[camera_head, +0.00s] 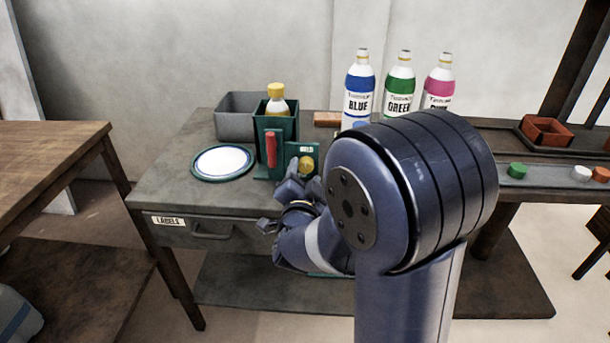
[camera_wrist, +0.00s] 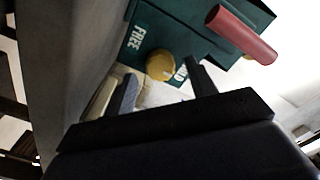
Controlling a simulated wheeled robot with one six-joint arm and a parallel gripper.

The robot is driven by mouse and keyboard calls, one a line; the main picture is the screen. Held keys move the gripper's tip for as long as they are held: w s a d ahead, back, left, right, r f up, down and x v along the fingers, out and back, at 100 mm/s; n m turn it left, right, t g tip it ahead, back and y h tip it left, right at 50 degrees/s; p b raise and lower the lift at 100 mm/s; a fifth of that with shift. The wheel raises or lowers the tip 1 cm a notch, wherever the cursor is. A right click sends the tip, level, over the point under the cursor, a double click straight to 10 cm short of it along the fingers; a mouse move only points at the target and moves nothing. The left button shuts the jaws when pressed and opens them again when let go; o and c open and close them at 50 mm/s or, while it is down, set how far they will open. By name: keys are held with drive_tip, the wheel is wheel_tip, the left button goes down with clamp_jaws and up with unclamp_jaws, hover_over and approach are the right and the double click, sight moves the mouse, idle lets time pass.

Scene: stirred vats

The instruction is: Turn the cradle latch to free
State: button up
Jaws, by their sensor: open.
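The green cradle (camera_head: 261,125) stands on the grey bench and holds a white bottle with a yellow cap (camera_head: 277,103). A red handle (camera_head: 271,149) stands upright on its front. A round yellow latch knob (camera_head: 306,164) sits on the green plate below a HELD label. In the wrist view the knob (camera_wrist: 160,65) lies between a FREE label (camera_wrist: 137,37) and a partly hidden HELD label (camera_wrist: 181,73). Which label the knob points to is unclear. My gripper (camera_wrist: 163,82) is open, its fingers on either side of the knob in the picture. I cannot tell whether they touch it.
The red handle (camera_wrist: 242,35) is close by in the wrist view. A white plate (camera_head: 223,162) lies left of the cradle, and a grey bin (camera_head: 238,117) stands behind. Blue, green and pink labelled bottles (camera_head: 358,97) stand behind my arm. The LABELS drawer (camera_head: 208,231) is shut.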

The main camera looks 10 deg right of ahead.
drive_tip(key=shift+w+d, duration=0.15)
drive_tip(key=shift+w, duration=0.25)
drive_tip(key=shift+c, duration=0.2)
drive_tip(key=c, duration=0.9)
